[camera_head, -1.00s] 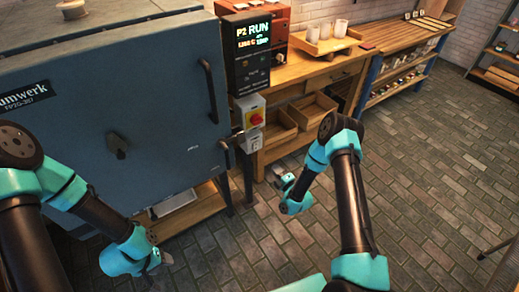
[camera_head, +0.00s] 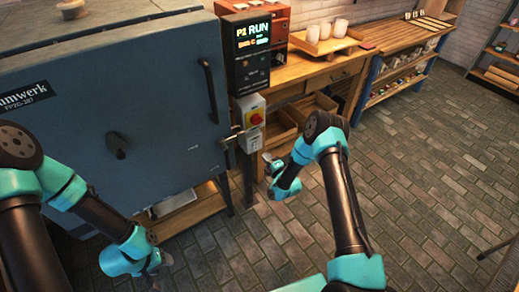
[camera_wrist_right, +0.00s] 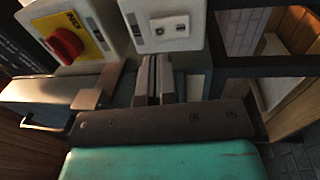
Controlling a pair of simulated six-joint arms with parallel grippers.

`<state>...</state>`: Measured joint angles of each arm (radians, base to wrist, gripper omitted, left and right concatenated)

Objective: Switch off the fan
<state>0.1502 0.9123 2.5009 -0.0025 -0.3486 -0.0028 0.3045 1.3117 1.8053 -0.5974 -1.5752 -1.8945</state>
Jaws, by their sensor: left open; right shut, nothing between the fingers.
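A small grey switch box (camera_head: 251,141) with a white panel is mounted beside the kiln-like blue cabinet (camera_head: 170,110). In the right wrist view the switch box (camera_wrist_right: 163,28) is just beyond my fingertips. I cannot tell the switch's position or whether the fingers touch it. No fan can be made out. My right gripper (camera_head: 267,160) is shut and empty, below and right of the box; its fingers (camera_wrist_right: 154,75) point up toward the box's lower edge in the wrist view. My left gripper (camera_head: 161,262) is open and empty, low in front of the cabinet.
A red rotary knob on a yellow plate (camera_head: 256,118) sits directly above the switch box. A control panel (camera_head: 252,40) above reads P2 RUN. A metal latch lever (camera_head: 234,135) projects left of the box. Wooden bins and a bench (camera_head: 320,68) stand behind.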

